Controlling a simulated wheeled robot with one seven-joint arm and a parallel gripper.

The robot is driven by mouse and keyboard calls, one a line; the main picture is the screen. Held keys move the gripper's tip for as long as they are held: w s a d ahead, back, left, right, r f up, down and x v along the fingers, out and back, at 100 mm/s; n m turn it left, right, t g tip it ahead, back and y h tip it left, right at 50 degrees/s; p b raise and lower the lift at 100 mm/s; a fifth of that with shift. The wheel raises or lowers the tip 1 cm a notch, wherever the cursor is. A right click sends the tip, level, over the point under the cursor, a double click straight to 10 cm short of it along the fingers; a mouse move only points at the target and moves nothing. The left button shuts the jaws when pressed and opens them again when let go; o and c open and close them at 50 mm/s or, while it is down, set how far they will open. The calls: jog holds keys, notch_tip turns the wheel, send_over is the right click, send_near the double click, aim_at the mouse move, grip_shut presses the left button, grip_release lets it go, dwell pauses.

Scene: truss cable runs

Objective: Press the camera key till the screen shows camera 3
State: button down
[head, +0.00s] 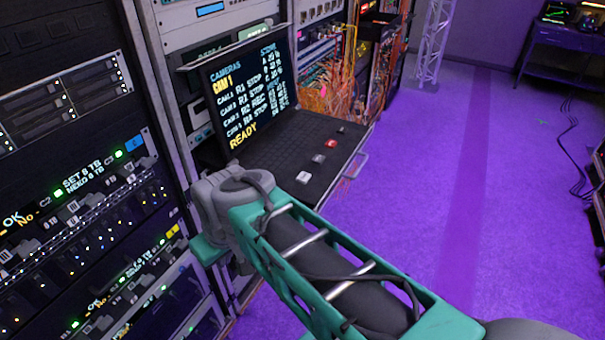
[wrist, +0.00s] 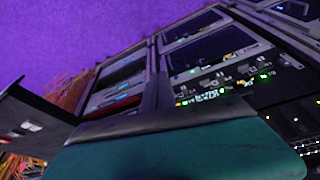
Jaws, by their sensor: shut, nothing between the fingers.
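The screen (head: 248,98) on the pull-out console shows a "CAMERAS" list with the CAM 1 row in yellow, the other rows white, and "READY" below. Small keys stand on the console shelf (head: 290,150): a white key (head: 304,177), a grey key (head: 318,158), a red key (head: 331,143) and a dark one behind. I cannot read which is the camera key. My gripper (head: 208,252) is left of and below the shelf's near end, partly hidden by my wrist, touching no key. Its teal body (wrist: 185,150) fills the bottom of the wrist view; it is shut and empty.
Equipment racks (head: 75,150) with lit panels stand close on the left. Orange cables (head: 330,85) hang behind the console. A truss post (head: 432,45) and a dark table (head: 570,40) stand farther back. The purple floor (head: 400,180) to the right is mostly clear.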

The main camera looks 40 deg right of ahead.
jog(key=w+d+r+n+t+p, duration=0.1)
jog(key=w+d+r+n+p, duration=0.2)
jog(key=w+d+r, duration=0.4)
notch_tip(320, 180, up, 5)
jog(key=n+t+p, duration=0.3)
jog(key=n+t, duration=0.1)
jog(key=n, duration=0.1)
send_over(306, 178)
jog(key=shift+r, duration=0.15)
notch_tip(306, 178, down, 8)
jog(key=b, duration=0.4)
jog(key=shift+f+b, duration=0.45)
jog(key=shift+b, duration=0.05)
jog(key=shift+f+b, duration=0.4)
jog(key=shift+b, duration=0.3)
